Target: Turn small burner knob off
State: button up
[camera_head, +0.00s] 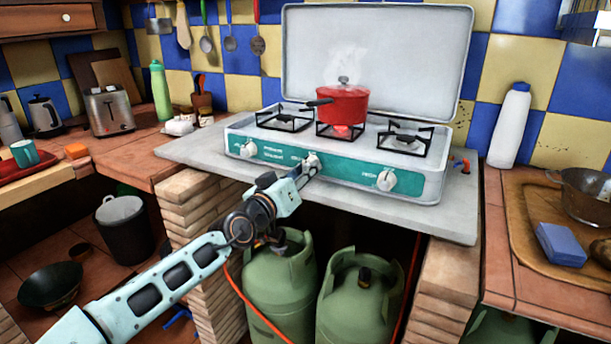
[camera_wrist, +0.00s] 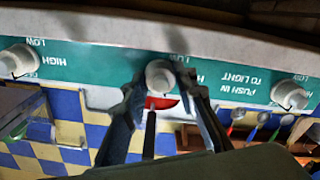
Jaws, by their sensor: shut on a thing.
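A stove (camera_head: 430,190) with a teal front panel stands on the counter, its white lid raised. It has three white knobs: a left knob (camera_head: 248,149), a middle knob (camera_head: 313,160) and a right knob (camera_head: 387,180). My gripper (camera_head: 306,170) is at the middle knob. In the wrist view my gripper (camera_wrist: 159,82) has one finger on each side of the middle knob (camera_wrist: 158,74) and is shut on it. The fingers partly hide the panel's lettering. A red pot (camera_head: 342,105) steams on the middle burner, with a reddish glow below it.
Two green gas bottles (camera_head: 280,275) stand under the stove counter (camera_head: 200,150), between brick pillars. A white bottle (camera_head: 510,125) and a wooden tray (camera_head: 525,225) are at the right. A toaster (camera_head: 109,110) is at the left. The pot's dark handle points left over the stove.

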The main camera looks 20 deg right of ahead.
jog(key=shift+m+b, duration=0.7)
jog(key=shift+m, duration=1.6)
jog(key=o, duration=1.1)
jog(key=shift+a, duration=0.1)
jog(key=v, duration=1.2)
